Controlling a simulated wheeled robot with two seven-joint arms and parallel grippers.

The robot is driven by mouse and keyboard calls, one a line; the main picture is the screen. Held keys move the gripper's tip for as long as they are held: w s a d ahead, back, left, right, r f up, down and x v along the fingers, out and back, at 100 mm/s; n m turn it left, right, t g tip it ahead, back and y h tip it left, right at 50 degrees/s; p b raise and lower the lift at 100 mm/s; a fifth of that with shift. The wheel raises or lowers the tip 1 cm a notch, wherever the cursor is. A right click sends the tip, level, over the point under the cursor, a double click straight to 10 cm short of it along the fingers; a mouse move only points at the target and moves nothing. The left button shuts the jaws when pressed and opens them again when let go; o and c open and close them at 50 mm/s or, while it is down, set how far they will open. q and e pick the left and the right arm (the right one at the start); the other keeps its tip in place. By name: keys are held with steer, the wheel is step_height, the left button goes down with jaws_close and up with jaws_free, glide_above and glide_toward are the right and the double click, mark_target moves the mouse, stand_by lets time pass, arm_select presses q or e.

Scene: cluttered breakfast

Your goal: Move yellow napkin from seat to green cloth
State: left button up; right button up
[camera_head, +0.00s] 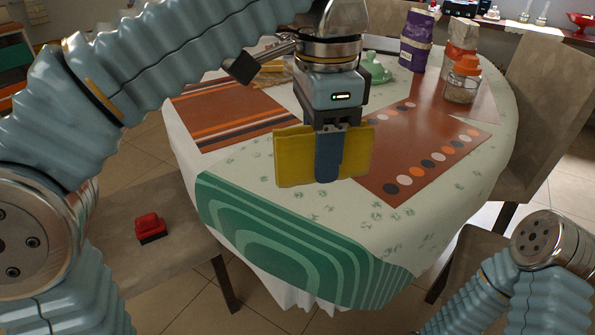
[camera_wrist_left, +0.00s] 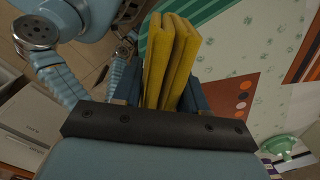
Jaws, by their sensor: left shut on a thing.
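The yellow napkin (camera_head: 293,157) is folded and held upright by my left gripper (camera_head: 328,165), above the table. My left gripper is shut on it. In the left wrist view the napkin (camera_wrist_left: 171,60) stands as folded layers between the blue fingers (camera_wrist_left: 165,95). The green cloth (camera_head: 300,250) with pale curved bands hangs over the table's front edge, below and nearer than the napkin. A corner of it also shows in the left wrist view (camera_wrist_left: 190,14). The seat (camera_head: 180,235) is at the left. My right gripper is not in view; only part of that arm shows at the lower right.
A red object (camera_head: 150,227) lies on the left seat. The table (camera_head: 345,205) has a striped mat (camera_head: 235,112), a dotted mat (camera_head: 425,150), an orange-lidded jar (camera_head: 462,82), a purple bag (camera_head: 416,42) and a green lidded dish (camera_head: 376,70). Chairs stand around it.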

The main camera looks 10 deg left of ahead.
arm_select(q)
steer(key=w+a+f, duration=0.2)
steer(key=w+f, duration=0.1)
steer(key=f, duration=0.1)
steer(key=w+a+f+b, duration=0.1)
steer(key=w+a+f, duration=0.2)
steer(key=w+f, duration=0.1)
steer(key=w+a+f+b, duration=0.1)
steer(key=w+a+f, duration=0.2)
steer(key=w+f, duration=0.1)
steer(key=shift+w+f, duration=0.25)
steer(key=shift+f, duration=0.2)
steer(key=shift+f, duration=0.15)
steer(key=o, duration=1)
steer(key=shift+o, duration=0.2)
step_height(320, 180, up, 12)
steer(key=p, duration=0.3)
steer(key=shift+p, duration=0.35)
